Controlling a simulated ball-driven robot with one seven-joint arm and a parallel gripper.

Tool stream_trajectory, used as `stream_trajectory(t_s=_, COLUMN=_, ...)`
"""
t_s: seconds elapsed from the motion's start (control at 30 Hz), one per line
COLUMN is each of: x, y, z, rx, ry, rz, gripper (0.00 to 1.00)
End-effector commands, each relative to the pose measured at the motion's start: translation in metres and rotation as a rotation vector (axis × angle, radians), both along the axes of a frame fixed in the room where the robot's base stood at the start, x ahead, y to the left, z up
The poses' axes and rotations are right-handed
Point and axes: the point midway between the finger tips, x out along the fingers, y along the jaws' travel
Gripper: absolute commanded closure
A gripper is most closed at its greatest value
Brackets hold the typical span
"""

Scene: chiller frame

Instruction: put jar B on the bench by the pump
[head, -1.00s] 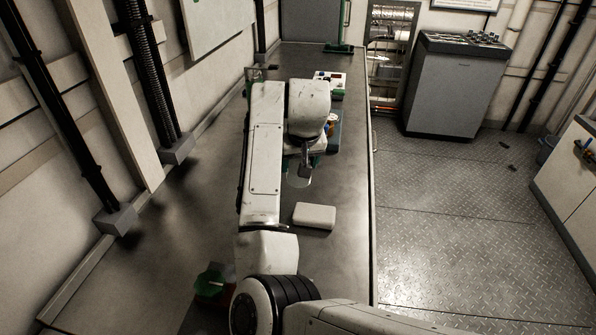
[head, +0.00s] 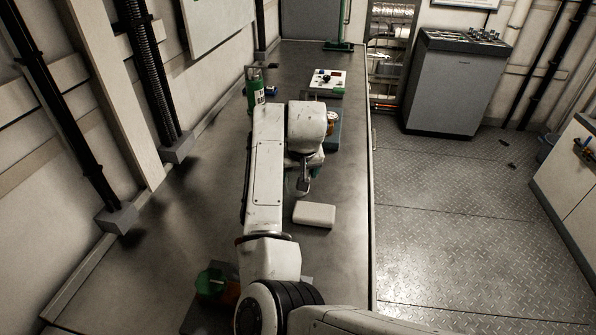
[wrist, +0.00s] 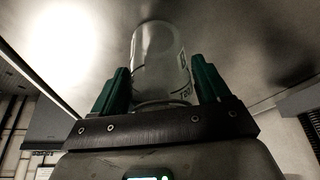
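A clear glass jar (wrist: 158,58) with dark printed markings stands out between the green fingers of my gripper (wrist: 162,88) in the wrist view. The fingers are close on both sides of it, and the gripper appears shut on it.
A white block (head: 314,215) lies close in front of my gripper. Behind are a teal tray (head: 334,136) with an orange-topped item, a green bottle (head: 256,92) and a white panel box (head: 327,82). The bench is clear at left and front right.

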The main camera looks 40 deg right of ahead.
Motion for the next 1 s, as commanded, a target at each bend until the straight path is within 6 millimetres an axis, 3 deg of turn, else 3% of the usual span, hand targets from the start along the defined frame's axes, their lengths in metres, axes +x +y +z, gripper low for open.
stream_trajectory(t_s=0.13, x=0.0, y=0.0, z=0.0, rx=0.0, ry=0.0, rz=0.0, gripper=0.1)
stream_trajectory(t_s=0.47, x=0.0, y=0.0, z=0.006, rx=0.0, ry=-0.001, rz=0.0, gripper=0.1)
stream_trajectory(t_s=1.0, x=-0.032, y=0.018, z=0.095, rx=-0.002, ry=-0.004, rz=-0.001, gripper=0.1)
